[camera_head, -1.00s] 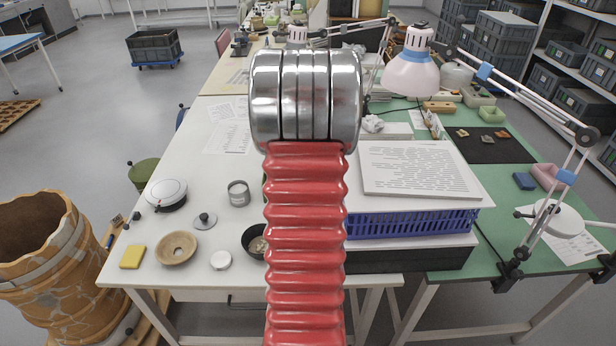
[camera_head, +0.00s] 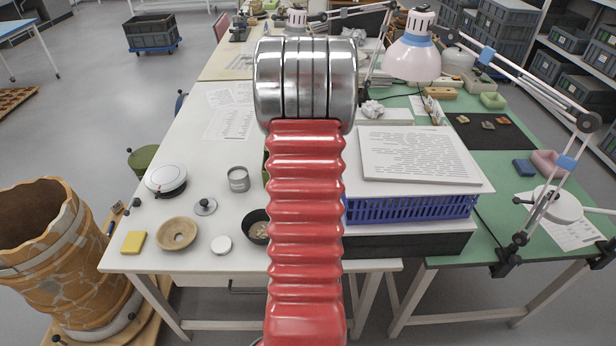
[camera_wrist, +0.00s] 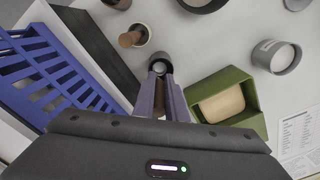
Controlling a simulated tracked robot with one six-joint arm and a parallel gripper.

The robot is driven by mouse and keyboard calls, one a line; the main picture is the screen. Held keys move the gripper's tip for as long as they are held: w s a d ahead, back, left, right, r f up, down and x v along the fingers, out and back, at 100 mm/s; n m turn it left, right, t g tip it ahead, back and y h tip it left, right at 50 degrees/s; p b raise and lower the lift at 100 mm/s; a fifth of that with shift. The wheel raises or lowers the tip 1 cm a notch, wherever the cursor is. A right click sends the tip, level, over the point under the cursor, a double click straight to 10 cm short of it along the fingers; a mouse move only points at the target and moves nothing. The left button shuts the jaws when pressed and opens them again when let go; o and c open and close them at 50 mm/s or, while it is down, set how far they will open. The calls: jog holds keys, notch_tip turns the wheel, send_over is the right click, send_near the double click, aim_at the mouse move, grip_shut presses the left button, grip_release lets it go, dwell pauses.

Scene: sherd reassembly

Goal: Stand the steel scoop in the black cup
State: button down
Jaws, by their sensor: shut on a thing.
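In the wrist view my gripper (camera_wrist: 161,92) is shut, its two fingers close together and pointing away from the camera. A brown, handle-like piece shows between them, seemingly part of the steel scoop. A shiny grey round end, seemingly the scoop (camera_wrist: 158,68), shows just past the fingertips. A dark round rim, which looks like the black cup (camera_wrist: 162,57), surrounds that end in the picture. I cannot tell whether the scoop is inside the cup or above it. In the head view my own arm hides the gripper, the scoop and the cup.
A green box (camera_wrist: 253,119) with a beige roll stands close right of the fingers. A pale pot (camera_wrist: 146,42) with a brown piece stands beyond, to the left. A blue basket (camera_wrist: 38,62) is at left.

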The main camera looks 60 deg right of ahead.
jog(key=shift+f, duration=1)
jog(key=c, duration=1.7)
grip_release()
notch_tip(320, 180, up, 14)
jog(key=shift+a+f, duration=0.1)
